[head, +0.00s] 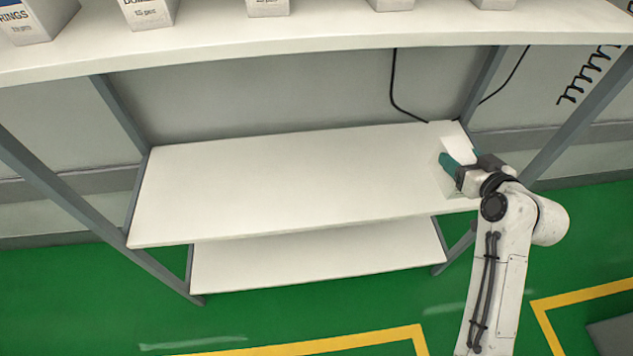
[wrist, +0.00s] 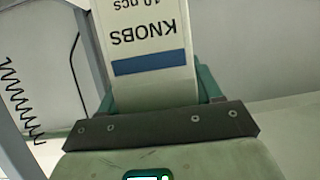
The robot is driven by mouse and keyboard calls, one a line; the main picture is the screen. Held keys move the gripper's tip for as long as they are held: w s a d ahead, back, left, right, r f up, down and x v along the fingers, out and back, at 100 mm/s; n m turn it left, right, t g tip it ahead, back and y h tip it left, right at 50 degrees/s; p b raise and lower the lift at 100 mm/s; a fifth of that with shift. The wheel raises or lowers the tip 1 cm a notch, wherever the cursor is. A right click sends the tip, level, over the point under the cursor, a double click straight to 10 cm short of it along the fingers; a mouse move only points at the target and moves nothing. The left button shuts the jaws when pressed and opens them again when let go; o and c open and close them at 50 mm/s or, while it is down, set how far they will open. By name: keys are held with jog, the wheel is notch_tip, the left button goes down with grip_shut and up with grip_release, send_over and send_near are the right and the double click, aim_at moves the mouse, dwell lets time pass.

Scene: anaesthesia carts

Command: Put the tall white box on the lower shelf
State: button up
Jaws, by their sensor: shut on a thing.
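The tall white box (head: 459,146) is between the teal fingers of my gripper (head: 462,158), at the right end of the middle shelf board (head: 280,185). In the wrist view the box (wrist: 150,88) shows a blue stripe and the word KNOBS upside down, with a teal finger on each side. My gripper (wrist: 156,88) is shut on it. I cannot tell whether the box touches the board. A lower board (head: 320,266) lies beneath the middle one and is partly hidden by it. Both boards look otherwise empty.
The top shelf (head: 320,37) holds several white boxes, including one at the left (head: 32,20). Grey posts (head: 590,95) frame the rack. A black cable (head: 393,85) hangs behind, and a coiled one (head: 585,75) hangs at the right. The middle board is clear left of my gripper.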

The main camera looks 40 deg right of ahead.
jog(key=s+d, duration=0.1)
jog(key=s, duration=0.1)
jog(key=shift+s+d+r+m+h, duration=0.3)
jog(key=shift+d+r+h, duration=0.05)
jog(key=shift+h, duration=0.05)
jog(key=shift+w+d+f+b, duration=0.2)
jog(key=shift+w+d+f, duration=1.15)
jog(key=shift+w+f, duration=0.7)
jog(key=shift+w+d+f+b, duration=0.2)
jog(key=shift+w+d+f, duration=1.35)
jog(key=shift+f, duration=0.75)
jog(key=shift+w+d+f+b, duration=0.2)
jog(key=shift+w+d+f, duration=0.95)
jog(key=shift+w+f, duration=1)
jog(key=shift+f, duration=0.1)
jog(key=o, duration=1.1)
jog(key=shift+o, duration=0.2)
